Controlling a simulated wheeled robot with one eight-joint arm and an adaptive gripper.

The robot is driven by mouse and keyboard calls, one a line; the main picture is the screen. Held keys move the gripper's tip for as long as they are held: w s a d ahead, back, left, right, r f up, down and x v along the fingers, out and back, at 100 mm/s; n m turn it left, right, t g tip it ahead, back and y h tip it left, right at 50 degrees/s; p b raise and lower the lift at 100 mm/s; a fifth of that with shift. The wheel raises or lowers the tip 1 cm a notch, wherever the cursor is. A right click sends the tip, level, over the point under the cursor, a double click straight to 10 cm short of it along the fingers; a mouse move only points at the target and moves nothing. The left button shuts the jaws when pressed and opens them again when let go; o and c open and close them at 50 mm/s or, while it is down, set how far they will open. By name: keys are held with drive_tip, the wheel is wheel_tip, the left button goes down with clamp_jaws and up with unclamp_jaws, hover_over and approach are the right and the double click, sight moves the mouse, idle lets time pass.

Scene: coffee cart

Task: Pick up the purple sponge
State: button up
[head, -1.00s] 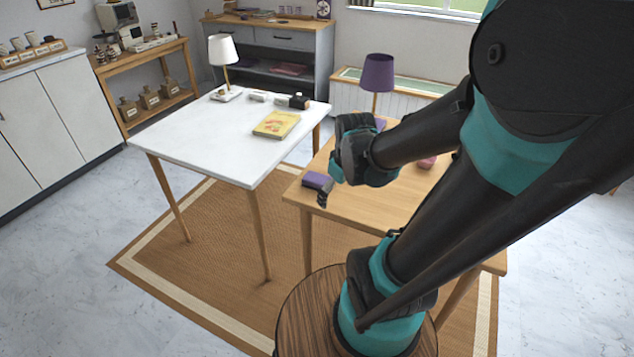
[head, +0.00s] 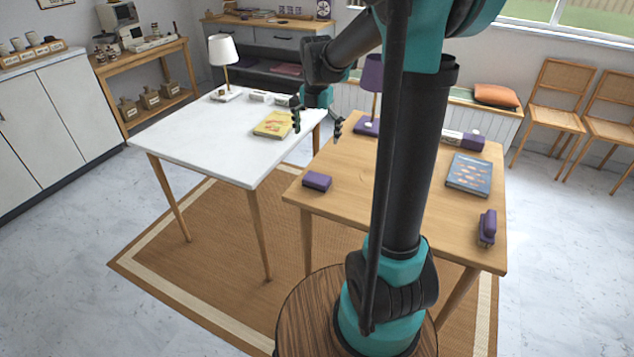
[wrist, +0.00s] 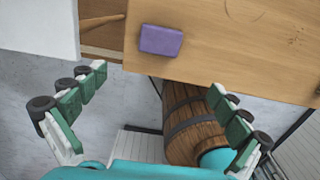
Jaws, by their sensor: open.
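The purple sponge (head: 317,181) is a small block lying near the left front corner of the wooden table (head: 345,200). In the wrist view the sponge (wrist: 161,40) lies flat on the wood close to the table's edge, above the middle of the picture. My gripper (head: 318,124) is open and empty, its fingers spread. In the head view it is above and beyond the sponge, near the gap between the two tables. In the wrist view the open fingers (wrist: 158,82) stand to the left and right below the sponge, apart from it.
A purple lamp (head: 372,75) stands on the wooden table's back part. A blue book (head: 468,174) and a purple stapler-like thing (head: 487,228) are on its right. The white table (head: 215,145) holds a yellow book (head: 273,124) and a white lamp (head: 222,50). My arm hides the wooden table's middle.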

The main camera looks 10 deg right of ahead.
hover_over(317, 177)
drive_tip(key=f, duration=1.2)
drive_tip(key=shift+s+a, duration=0.1)
drive_tip(key=shift+s, duration=0.15)
drive_tip(key=shift+w+f, duration=0.2)
drive_tip(key=shift+f, duration=2.4)
drive_tip(key=shift+c, duration=0.2)
drive_tip(key=c, duration=1)
drive_tip(key=shift+r, duration=0.1)
drive_tip(key=shift+c, duration=0.3)
wheel_tip(317, 177, up, 20)
